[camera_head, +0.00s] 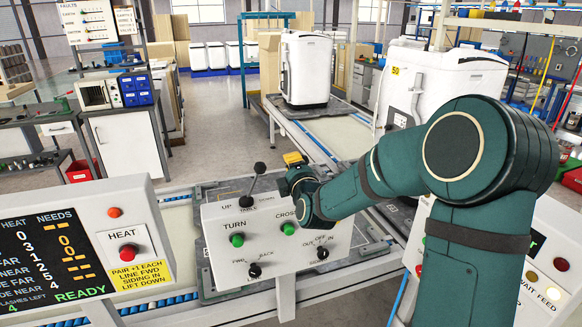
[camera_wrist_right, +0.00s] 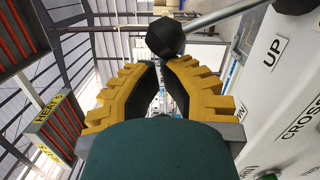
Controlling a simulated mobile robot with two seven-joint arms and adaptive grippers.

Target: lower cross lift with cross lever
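The white control box (camera_head: 325,255) stands before me with labels for UP, TABLE, TURN and CROSS. A lever with a black knob (camera_head: 259,168) rises from its top left. In the right wrist view a black knob (camera_wrist_right: 165,38) on a metal rod shows at the fingertips (camera_wrist_right: 160,65). The fingers have a gap between them; whether they touch the knob I cannot tell. The forearm and wrist cover the box's top right, so any lever there is hidden. My left gripper is not in view.
A green button (camera_head: 237,240) for TURN and one for CROSS (camera_head: 303,228) sit on the box front, with small black levers below. A display panel (camera_head: 50,255) with a red HEAT button stands left. Another panel (camera_head: 555,270) with lit buttons stands right. White appliance bodies (camera_head: 306,70) stand behind.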

